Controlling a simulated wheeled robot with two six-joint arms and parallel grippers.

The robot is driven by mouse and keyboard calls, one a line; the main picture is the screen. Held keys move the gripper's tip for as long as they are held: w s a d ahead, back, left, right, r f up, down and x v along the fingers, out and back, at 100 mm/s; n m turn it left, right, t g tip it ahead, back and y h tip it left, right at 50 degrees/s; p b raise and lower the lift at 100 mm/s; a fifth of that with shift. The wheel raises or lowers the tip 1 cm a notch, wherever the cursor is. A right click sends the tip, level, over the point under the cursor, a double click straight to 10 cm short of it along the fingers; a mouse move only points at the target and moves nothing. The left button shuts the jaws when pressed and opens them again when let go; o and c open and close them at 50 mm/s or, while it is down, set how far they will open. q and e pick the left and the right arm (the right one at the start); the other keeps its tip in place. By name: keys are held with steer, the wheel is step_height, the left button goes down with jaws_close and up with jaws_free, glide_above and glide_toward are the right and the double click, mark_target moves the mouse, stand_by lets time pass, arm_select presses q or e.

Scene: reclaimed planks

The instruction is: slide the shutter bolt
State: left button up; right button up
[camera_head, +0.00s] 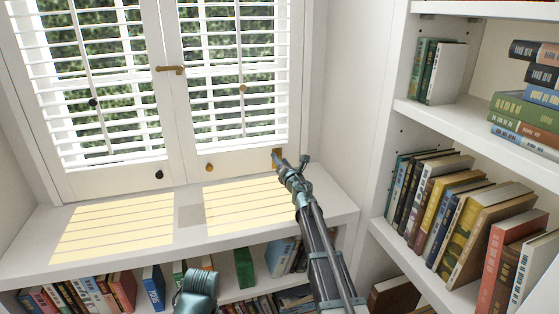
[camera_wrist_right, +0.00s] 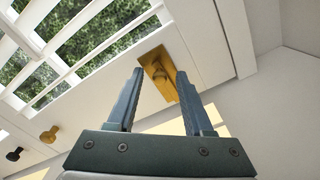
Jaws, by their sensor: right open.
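The brass shutter bolt (camera_head: 277,153) sits at the lower right corner of the right-hand shutter (camera_head: 236,164). In the right wrist view the bolt (camera_wrist_right: 157,62) shows as a brass plate with a small raised part. My right gripper (camera_head: 291,161) is just in front of and beside the bolt, partly hiding it in the head view. In the right wrist view its two fingers (camera_wrist_right: 160,73) are open, with the bolt seen between and beyond the tips. Nothing is held, and I cannot tell whether a finger touches the bolt.
A brass latch (camera_head: 170,69) joins the shutters at mid-height. A brass knob (camera_head: 209,167) and a dark knob (camera_head: 159,174) are on the lower rails. The white sill (camera_head: 190,232) is clear. Bookshelves (camera_head: 468,121) stand close on the right, with more books under the sill.

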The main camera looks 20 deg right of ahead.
steer(key=shift+w, duration=0.55)
jaws_close()
stand_by(1.0)
